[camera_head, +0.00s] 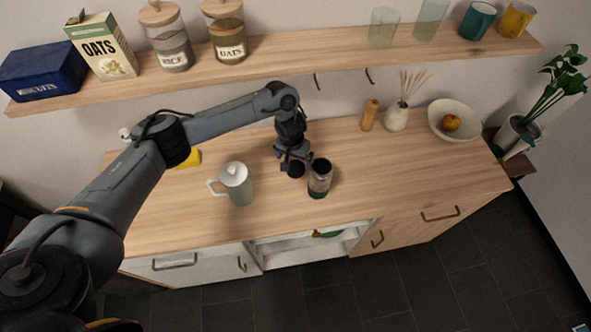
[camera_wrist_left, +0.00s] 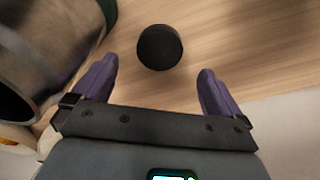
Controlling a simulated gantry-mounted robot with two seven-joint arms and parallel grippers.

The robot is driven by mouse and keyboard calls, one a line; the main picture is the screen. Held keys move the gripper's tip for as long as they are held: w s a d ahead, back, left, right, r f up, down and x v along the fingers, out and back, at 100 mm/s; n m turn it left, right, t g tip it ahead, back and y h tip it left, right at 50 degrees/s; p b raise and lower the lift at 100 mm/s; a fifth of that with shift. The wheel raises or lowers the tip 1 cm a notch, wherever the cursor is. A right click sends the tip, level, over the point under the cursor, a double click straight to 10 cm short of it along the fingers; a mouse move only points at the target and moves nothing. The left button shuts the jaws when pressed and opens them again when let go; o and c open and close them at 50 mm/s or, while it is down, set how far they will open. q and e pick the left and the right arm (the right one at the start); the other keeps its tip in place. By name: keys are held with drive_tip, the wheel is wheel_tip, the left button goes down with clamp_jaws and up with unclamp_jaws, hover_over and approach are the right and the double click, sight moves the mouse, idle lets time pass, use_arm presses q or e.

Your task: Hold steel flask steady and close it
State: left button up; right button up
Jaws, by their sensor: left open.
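The steel flask (camera_head: 319,180) stands on the wooden counter with its dark open mouth facing up. In the left wrist view the flask (camera_wrist_left: 55,45) fills the upper left, partly cut off by the frame. A round black lid (camera_head: 296,169) lies on the counter just left of the flask, apart from it. In the left wrist view the lid (camera_wrist_left: 160,47) shows beyond the fingertips, between their lines. My left gripper (camera_head: 294,160) is open and empty above the lid, its purple fingers (camera_wrist_left: 156,75) to either side. My right gripper is not in view.
A pale green lidded pitcher (camera_head: 238,185) stands left of the flask. A wooden mill (camera_head: 369,115), a reed vase (camera_head: 396,118) and a white bowl (camera_head: 455,121) with fruit stand at the back right. The counter right of the flask is clear. A shelf (camera_head: 290,58) runs above.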

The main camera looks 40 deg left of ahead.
sight(295, 167)
use_arm(q)
drive_tip(key=shift+w+f, duration=0.15)
drive_tip(key=shift+f, duration=0.85)
drive_tip(key=shift+f, duration=0.1)
drive_tip(key=shift+w+a+f+b, duration=0.15)
drive_tip(key=shift+f+b, duration=0.2)
drive_tip(key=shift+f, duration=0.95)
drive_tip(key=shift+w+f+b, duration=0.15)
drive_tip(key=shift+f+b, duration=0.2)
drive_tip(key=shift+f, duration=0.95)
drive_tip(key=shift+c, duration=0.5)
drive_tip(key=shift+c, duration=1.1)
drive_tip(key=c, duration=0.8)
drive_tip(key=shift+r, duration=0.1)
